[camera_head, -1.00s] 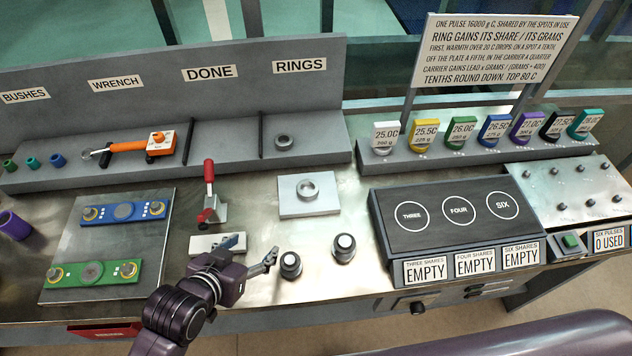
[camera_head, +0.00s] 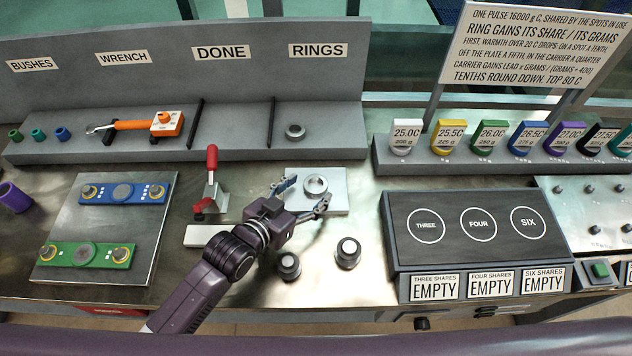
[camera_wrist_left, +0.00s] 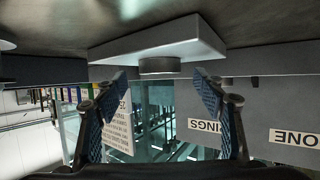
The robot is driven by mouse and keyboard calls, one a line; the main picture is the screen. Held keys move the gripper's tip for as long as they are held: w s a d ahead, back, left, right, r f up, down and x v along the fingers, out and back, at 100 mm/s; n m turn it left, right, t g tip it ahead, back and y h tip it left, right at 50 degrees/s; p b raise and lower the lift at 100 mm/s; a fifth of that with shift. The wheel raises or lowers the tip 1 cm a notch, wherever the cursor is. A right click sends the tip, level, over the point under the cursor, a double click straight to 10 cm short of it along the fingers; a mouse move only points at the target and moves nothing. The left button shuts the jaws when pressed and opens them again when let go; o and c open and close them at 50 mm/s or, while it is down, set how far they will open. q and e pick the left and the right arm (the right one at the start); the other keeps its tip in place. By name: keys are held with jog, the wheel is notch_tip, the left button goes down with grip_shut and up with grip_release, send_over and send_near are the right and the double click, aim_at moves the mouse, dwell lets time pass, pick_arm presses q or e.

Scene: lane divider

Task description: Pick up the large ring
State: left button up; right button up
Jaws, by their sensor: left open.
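A grey metal ring (camera_head: 316,185) lies on a white square pad (camera_head: 333,204) on the bench; it looks like the larger of two. A smaller-looking grey ring (camera_head: 295,131) lies on the back shelf below the RINGS label. My left gripper (camera_head: 303,195) is open and empty at the pad's near-left edge, its fingers pointing toward the ring. In the left wrist view, which is upside down, the ring (camera_wrist_left: 160,66) shows beneath the pad (camera_wrist_left: 160,42), ahead of and between the open fingers (camera_wrist_left: 159,84). My right gripper is out of view.
Two dark posts with pale tops (camera_head: 348,253) stand in front of the pad. A red-handled clamp (camera_head: 212,180) stands left of it. A dark block with three marked circles (camera_head: 404,256) is to the right. Coloured tags (camera_head: 491,136) line the back right shelf.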

pick_arm(q)
jog(key=shift+x, duration=1.4)
jog(key=shift+c, duration=0.6)
jog(key=shift+r, duration=0.1)
jog(key=c, duration=1.2)
jog(key=shift+c, duration=0.2)
